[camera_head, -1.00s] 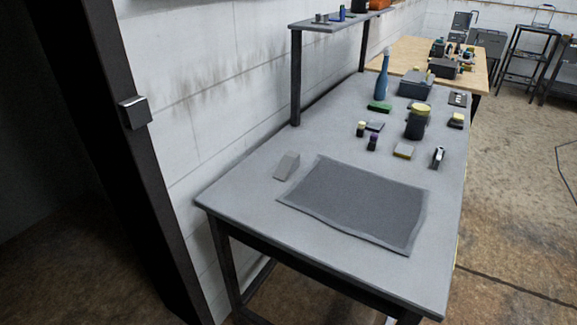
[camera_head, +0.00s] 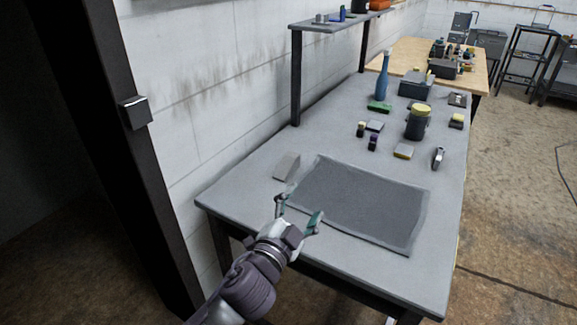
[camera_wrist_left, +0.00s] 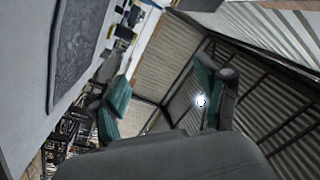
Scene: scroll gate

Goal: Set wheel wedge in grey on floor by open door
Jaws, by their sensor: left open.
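The grey wheel wedge (camera_head: 287,166) sits on the workbench (camera_head: 240,192) near its wall side, just left of the dark mat. My left gripper (camera_head: 298,208) is over the near edge of the bench, in front of the wedge and apart from it. Its two fingers are spread and nothing is between them. In the left wrist view the open fingers (camera_wrist_left: 160,100) show against the ceiling, with the bench and mat at the left; the wedge is not seen there. The open doorway (camera_head: 50,130) is at the left, with dark floor beyond its frame. My right gripper is not in view.
The dark mat (camera_head: 365,205) covers the bench's near part. A blue bottle (camera_head: 382,78), a dark jar (camera_head: 416,125) and several small items stand farther back. A black door post (camera_head: 135,160) rises left of the bench. Open floor (camera_head: 520,220) lies to the right.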

